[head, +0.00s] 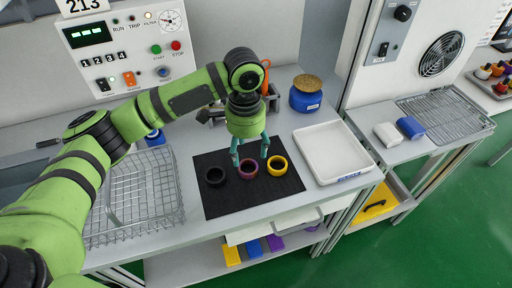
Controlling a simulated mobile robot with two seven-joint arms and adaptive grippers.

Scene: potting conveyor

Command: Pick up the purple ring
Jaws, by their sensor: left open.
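The purple ring (248,171) lies on the black mat (233,207), between a black ring (215,177) on its left and a yellow ring (277,166) on its right. My left gripper (250,158) points down just above the purple ring. Its two teal fingers are spread apart with nothing between them, one toward each side of the ring. I cannot tell whether the fingertips touch the ring or the mat. My right gripper is not in view.
A wire basket (134,203) stands left of the mat. A white tray (333,151) lies to the right. A blue jar with a cork-like lid (306,94) stands behind the tray. A control panel (125,50) is on the back wall. The bench's front edge is just below the mat.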

